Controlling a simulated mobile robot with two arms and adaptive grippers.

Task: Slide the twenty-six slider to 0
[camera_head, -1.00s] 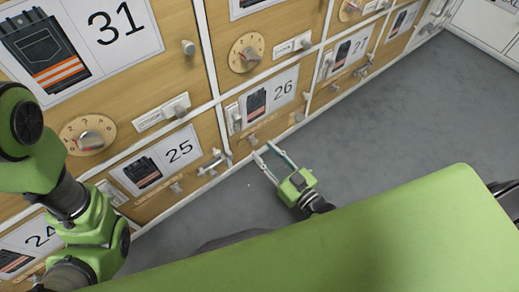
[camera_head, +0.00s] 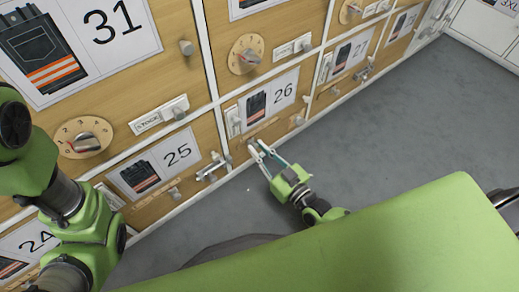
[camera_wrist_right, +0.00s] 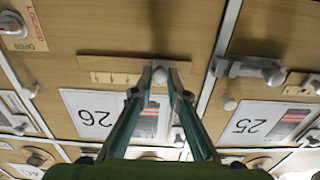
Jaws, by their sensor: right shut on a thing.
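The twenty-six slider is a wooden strip (camera_head: 262,130) low on the door marked 26. In the right wrist view, which is upside down, the strip (camera_wrist_right: 110,77) carries a pale scale whose figures are too small to read. Its small pale knob (camera_wrist_right: 160,77) sits between my right fingertips, to the right of the scale there. My right gripper (camera_head: 256,148) is shut on this knob; its fingertips also show in the right wrist view (camera_wrist_right: 160,70). The fingertips partly hide the knob in the head view. My left arm shows at the left, but its gripper is out of view.
The 26 label (camera_head: 269,96) is above the strip. A metal latch (camera_head: 212,167) sticks out left of the slider, by door 25; it also shows in the right wrist view (camera_wrist_right: 247,70). A round knob (camera_head: 298,120) is to the right. Grey floor (camera_head: 400,120) is clear.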

